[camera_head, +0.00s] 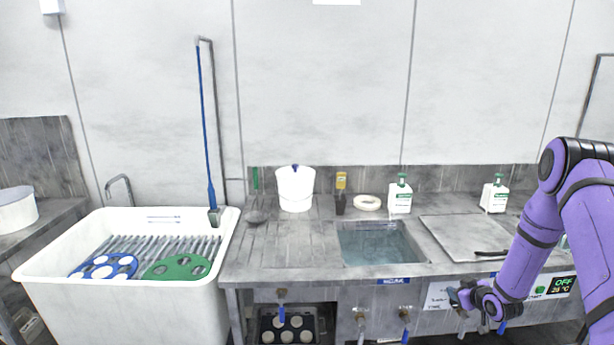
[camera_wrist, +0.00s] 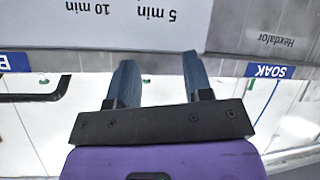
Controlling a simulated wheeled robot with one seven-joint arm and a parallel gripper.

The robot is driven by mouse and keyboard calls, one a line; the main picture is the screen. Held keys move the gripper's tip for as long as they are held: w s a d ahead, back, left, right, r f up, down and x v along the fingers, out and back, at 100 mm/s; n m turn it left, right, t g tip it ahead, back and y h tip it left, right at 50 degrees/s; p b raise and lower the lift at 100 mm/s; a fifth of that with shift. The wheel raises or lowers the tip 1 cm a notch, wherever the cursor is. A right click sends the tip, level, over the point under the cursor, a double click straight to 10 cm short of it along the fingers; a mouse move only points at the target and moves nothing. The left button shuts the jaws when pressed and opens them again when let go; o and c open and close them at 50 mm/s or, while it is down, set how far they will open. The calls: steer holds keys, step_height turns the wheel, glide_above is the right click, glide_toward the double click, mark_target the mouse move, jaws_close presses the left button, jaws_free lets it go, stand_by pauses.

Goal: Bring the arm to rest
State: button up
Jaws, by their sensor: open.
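My purple arm reaches in from the right in the head view. My gripper (camera_head: 456,296) is in front of the bench's front panel, below the countertop and next to a white label sheet. In the wrist view my gripper (camera_wrist: 158,78) has its two blue-grey fingers apart with nothing between them. The fingers point toward a grey panel with a printed sheet (camera_wrist: 140,22) reading "5 min" and "10 min", upside down. I cannot tell whether the fingertips touch the panel.
The steel bench (camera_head: 290,250) holds a water-filled basin (camera_head: 378,243), a flat lid (camera_head: 465,236), a white bucket (camera_head: 295,188) and white bottles (camera_head: 400,196). Valves with blue handles (camera_head: 405,318) stick out below. A white tub (camera_head: 120,300) with blue and green discs stands left.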

steer(key=s+a+r+m+g+h, duration=0.1)
steer(key=s+a+r, duration=0.15)
steer(key=r, duration=0.95)
steer(key=s+a+r+m+g+h, duration=0.1)
steer(key=s+a+r, duration=0.15)
steer(key=r, duration=0.85)
steer(key=s+a+r+g+h, duration=0.1)
steer(key=s+a+r+h, duration=0.15)
steer(key=r, duration=0.95)
steer(key=s+a+r+m+g, duration=0.1)
steer(key=s+a+r, duration=0.1)
steer(key=s+r, duration=0.4)
steer(key=s+a+r+m+g, duration=0.1)
steer(key=s+a+r, duration=0.2)
steer(key=s, duration=0.6)
steer(key=s+a+r+g+y, duration=0.1)
steer(key=s+a, duration=0.1)
steer(key=s, duration=0.8)
steer(key=s+a+r+m+y, duration=0.1)
steer(key=s+a+r, duration=0.1)
steer(key=s, duration=0.8)
steer(key=shift+s+a+g, duration=0.3)
steer(key=shift+a+g, duration=0.1)
steer(key=shift+a, duration=0.45)
steer(key=shift+y, duration=0.25)
